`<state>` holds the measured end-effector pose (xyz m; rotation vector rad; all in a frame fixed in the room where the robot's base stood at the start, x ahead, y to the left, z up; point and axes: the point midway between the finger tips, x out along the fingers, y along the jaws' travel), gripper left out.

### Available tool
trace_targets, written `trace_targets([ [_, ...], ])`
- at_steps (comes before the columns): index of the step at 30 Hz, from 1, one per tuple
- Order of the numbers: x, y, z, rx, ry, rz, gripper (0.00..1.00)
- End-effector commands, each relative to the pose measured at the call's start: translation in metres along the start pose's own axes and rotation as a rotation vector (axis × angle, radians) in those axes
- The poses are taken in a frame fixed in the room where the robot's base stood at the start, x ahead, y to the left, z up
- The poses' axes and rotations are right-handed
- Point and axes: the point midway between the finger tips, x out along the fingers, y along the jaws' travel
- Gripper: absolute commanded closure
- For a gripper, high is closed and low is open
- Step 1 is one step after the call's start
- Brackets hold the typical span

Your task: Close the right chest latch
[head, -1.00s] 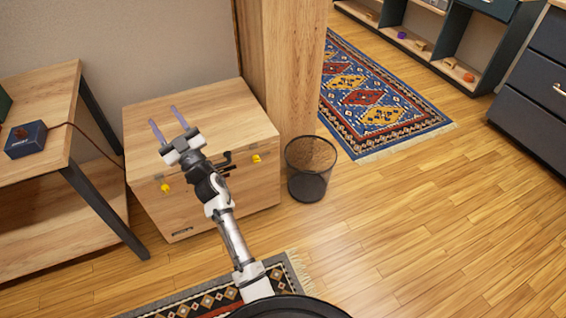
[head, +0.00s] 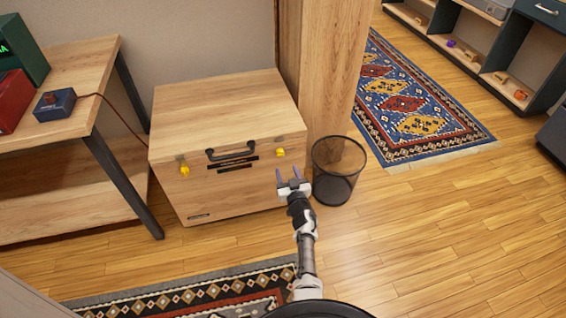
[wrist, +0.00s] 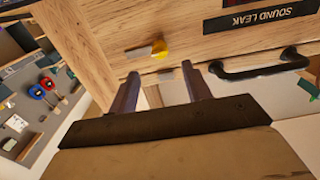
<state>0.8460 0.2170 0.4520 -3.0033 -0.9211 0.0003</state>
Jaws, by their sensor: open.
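The wooden chest (head: 225,130) stands against the wall with its lid down. Its right latch (head: 280,152) is a small yellow piece on the front face near the right corner. The left latch (head: 184,170) is a similar yellow piece. A black handle (head: 230,153) sits between them. My gripper (head: 287,173) is open and empty, just below and in front of the right latch.
A black mesh bin (head: 338,170) stands close to the right of the chest and my gripper. A wooden post (head: 330,75) rises behind it. A wooden shelf table (head: 75,80) is at left. A patterned rug (head: 180,295) lies in front; open floor is at right.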

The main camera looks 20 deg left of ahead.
Motion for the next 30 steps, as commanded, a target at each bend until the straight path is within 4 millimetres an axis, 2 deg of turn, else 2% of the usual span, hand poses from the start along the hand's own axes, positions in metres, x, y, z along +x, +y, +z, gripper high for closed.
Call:
trace_targets([
  [1,0.012,-0.001,0.005,-0.003,0.001,-0.003,0.51],
  [6,0.044,-0.001,0.004,-0.001,0.001,-0.002,0.51],
  [12,0.067,0.0,0.002,-0.001,0.0,-0.001,0.51],
  [18,0.075,0.0,0.0,0.0,0.0,0.001,0.51],
  [25,0.075,0.0,0.0,0.0,0.0,0.001,0.51],
  [30,0.075,0.0,0.0,0.0,0.0,0.001,0.74],
])
